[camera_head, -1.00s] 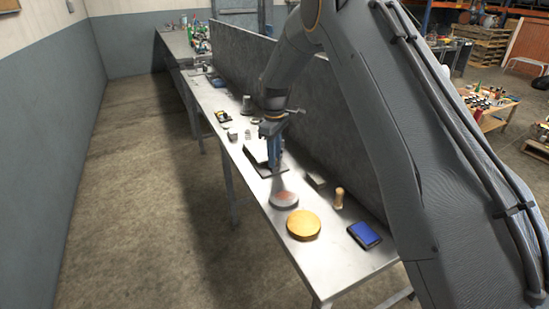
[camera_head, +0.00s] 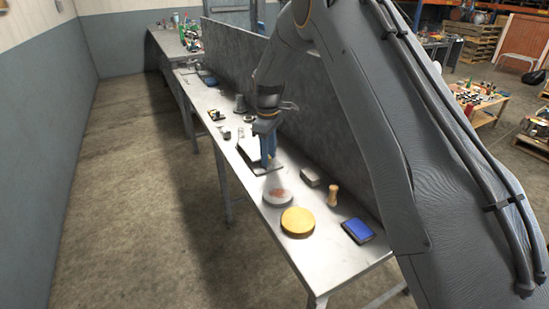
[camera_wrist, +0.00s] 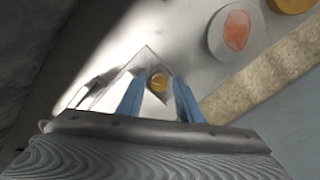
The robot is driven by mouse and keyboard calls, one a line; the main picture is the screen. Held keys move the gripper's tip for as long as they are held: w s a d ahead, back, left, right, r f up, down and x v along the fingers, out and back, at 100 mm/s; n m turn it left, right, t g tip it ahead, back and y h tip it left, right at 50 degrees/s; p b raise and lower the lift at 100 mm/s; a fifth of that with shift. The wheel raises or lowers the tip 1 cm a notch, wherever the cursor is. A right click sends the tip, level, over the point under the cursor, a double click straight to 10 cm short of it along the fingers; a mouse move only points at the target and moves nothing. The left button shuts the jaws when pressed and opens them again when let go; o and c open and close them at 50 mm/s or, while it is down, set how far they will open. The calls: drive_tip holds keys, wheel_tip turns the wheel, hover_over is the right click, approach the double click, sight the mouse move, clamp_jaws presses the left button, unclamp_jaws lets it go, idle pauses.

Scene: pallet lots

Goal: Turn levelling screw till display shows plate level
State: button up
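My gripper (camera_wrist: 160,95) points down over a small plate on the bench. Its two blue fingers are apart in the wrist view. A round yellow knob (camera_wrist: 159,82), perhaps the levelling screw, shows between the fingertips. I cannot tell whether the fingers touch it. The grey plate (camera_wrist: 150,60) lies under the fingers, with a corner pointing away. In the head view the gripper (camera_head: 268,160) stands at the plate (camera_head: 268,170), beside a white box-like body (camera_head: 248,147). The gripper partly hides both. No display reading can be made out.
The metal bench (camera_head: 327,270) runs along a grey upright panel (camera_head: 325,125). Nearer on it are a grey disc with a reddish patch (camera_head: 278,197), a yellow disc (camera_head: 298,222), a wooden peg (camera_head: 333,195) and a blue pad (camera_head: 357,230). Small items stand farther back. The left floor is clear.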

drive_tip(key=shift+w, duration=0.15)
drive_tip(key=m+p, duration=0.3)
drive_tip(key=m, duration=0.3)
drive_tip(key=shift+a+r+m, duration=0.1)
drive_tip(key=shift+m, duration=0.3)
drive_tip(key=m+p, duration=0.4)
drive_tip(key=m, duration=0.1)
drive_tip(key=shift+m+p, duration=0.35)
drive_tip(key=shift+m, duration=0.05)
drive_tip(key=r+b, duration=0.1)
drive_tip(key=r, duration=0.1)
drive_tip(key=r+b, duration=0.1)
drive_tip(key=r, duration=0.2)
drive_tip(key=r+b, duration=0.1)
drive_tip(key=r, duration=0.1)
drive_tip(key=shift+s+r, duration=0.25)
drive_tip(key=shift+r, duration=0.1)
drive_tip(key=s+d+f+b, duration=0.1)
drive_tip(key=s+d+b, duration=0.3)
drive_tip(key=s, duration=1)
drive_tip(key=s+d+f+b, duration=0.2)
drive_tip(key=s+d+b, duration=0.2)
drive_tip(key=s+d, duration=0.5)
drive_tip(key=s, duration=0.6)
drive_tip(key=shift+s+d, duration=0.15)
drive_tip(key=shift+s, duration=0.05)
